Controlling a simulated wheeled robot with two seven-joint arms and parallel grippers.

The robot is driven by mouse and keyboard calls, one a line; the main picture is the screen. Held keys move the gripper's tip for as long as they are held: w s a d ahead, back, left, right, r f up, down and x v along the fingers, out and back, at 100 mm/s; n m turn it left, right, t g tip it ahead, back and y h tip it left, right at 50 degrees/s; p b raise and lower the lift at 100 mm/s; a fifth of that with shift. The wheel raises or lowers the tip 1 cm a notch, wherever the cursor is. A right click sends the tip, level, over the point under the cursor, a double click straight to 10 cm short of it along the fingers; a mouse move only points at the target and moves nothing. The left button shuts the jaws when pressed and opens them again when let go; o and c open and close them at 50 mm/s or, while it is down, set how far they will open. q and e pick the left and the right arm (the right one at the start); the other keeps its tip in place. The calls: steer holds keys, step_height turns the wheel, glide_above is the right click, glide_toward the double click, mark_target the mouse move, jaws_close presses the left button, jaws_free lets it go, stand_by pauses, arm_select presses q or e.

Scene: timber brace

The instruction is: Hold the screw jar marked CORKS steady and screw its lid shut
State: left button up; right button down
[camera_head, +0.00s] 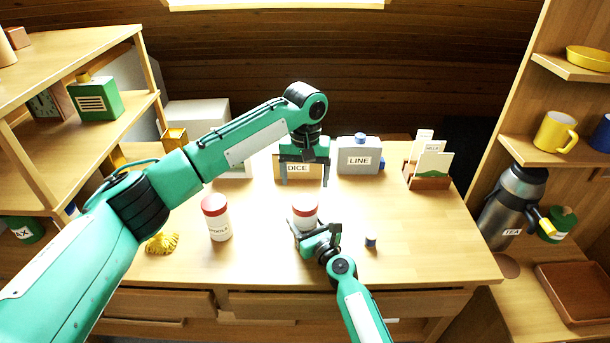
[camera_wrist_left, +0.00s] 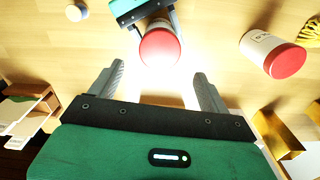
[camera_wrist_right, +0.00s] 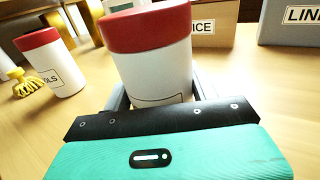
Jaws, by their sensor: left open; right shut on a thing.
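A white jar with a red lid (camera_head: 305,212) stands upright on the table. My right gripper (camera_head: 308,232) is shut around its body from the front. In the right wrist view the jar (camera_wrist_right: 155,75) fills the middle; its label is mostly hidden behind the gripper, so I cannot read CORKS. The red lid (camera_wrist_right: 148,27) sits on top; I cannot tell how tight it is. My left gripper (camera_head: 304,180) is open and empty, pointing down above and behind the jar. In the left wrist view the lid (camera_wrist_left: 160,48) lies just beyond the open fingertips.
A second white jar with a red lid (camera_head: 217,220), its label ending in "OLS", stands to the left. Boxes marked DICE (camera_head: 299,169) and LINE (camera_head: 358,158) stand behind.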

mark_target(305, 202)
arm_select(q)
steer(key=shift+n, duration=0.6)
steer(key=shift+f, duration=3.95)
steer(key=shift+c, duration=0.2)
